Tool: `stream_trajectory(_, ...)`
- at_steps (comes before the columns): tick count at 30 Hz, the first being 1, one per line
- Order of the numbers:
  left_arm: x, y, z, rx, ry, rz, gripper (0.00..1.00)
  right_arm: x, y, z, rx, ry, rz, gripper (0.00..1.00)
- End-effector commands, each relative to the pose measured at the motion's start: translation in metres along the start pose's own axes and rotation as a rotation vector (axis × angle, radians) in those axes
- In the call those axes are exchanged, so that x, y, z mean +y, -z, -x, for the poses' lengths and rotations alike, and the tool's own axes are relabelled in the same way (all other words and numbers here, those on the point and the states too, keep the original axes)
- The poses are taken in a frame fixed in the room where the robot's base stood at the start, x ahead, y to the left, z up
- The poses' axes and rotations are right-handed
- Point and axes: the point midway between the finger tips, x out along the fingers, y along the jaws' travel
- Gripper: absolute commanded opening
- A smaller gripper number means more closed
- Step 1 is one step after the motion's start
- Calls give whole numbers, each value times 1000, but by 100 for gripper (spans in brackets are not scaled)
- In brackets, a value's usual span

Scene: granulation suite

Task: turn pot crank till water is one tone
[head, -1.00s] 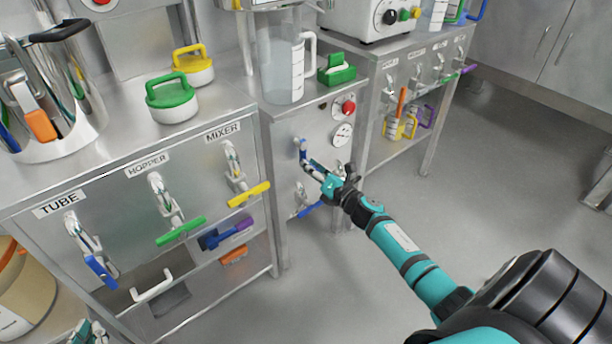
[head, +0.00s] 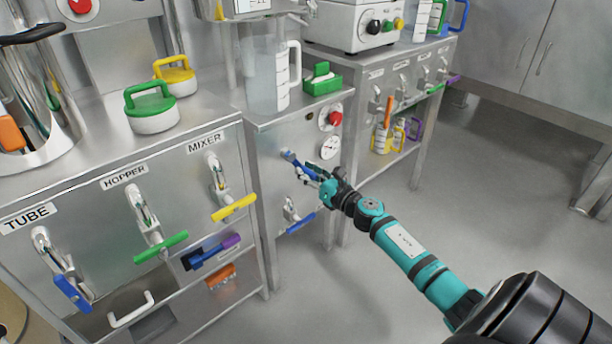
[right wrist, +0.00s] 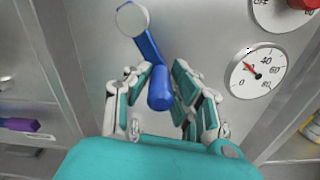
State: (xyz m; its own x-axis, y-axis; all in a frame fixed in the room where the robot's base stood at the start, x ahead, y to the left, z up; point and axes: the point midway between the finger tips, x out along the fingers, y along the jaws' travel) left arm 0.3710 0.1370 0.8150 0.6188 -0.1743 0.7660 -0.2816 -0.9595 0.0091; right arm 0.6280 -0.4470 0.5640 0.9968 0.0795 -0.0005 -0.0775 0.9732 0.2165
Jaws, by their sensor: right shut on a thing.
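The blue crank (head: 296,162) is on the front panel of the middle steel cabinet. In the right wrist view its arm (right wrist: 149,46) runs from a pale round hub down to a blue knob (right wrist: 161,92). My right gripper (head: 318,178) is shut on the crank's handle; in the right wrist view its fingers (right wrist: 161,84) stand on both sides of the knob. A clear jug (head: 265,80) with a white handle stands on the cabinet, holding pale, greyish liquid; I cannot tell whether its tone is even. My left gripper is not in view.
A red knob (head: 335,118) and a dial gauge (head: 330,147) sit right of the crank. A tap with a blue lever (head: 301,222) is below it. The left cabinet carries taps with yellow (head: 234,207), green and blue levers. Open floor lies to the right.

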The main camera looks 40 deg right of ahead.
Motion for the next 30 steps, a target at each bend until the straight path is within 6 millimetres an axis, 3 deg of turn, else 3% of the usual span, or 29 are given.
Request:
stream_trajectory(11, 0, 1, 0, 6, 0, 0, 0, -3, 1, 1, 2, 7, 3, 0)
stream_trajectory(12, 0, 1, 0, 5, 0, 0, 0, -3, 1, 1, 2, 7, 3, 26)
stream_trajectory(16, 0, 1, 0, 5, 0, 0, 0, -2, 0, 1, 1, 5, 3, 43)
stream_trajectory(25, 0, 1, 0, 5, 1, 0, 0, -1, 0, 2, 0, 2, 2, 44)
stream_trajectory(30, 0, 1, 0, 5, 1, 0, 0, -1, 2, 20, 3, 3, 2, 44)
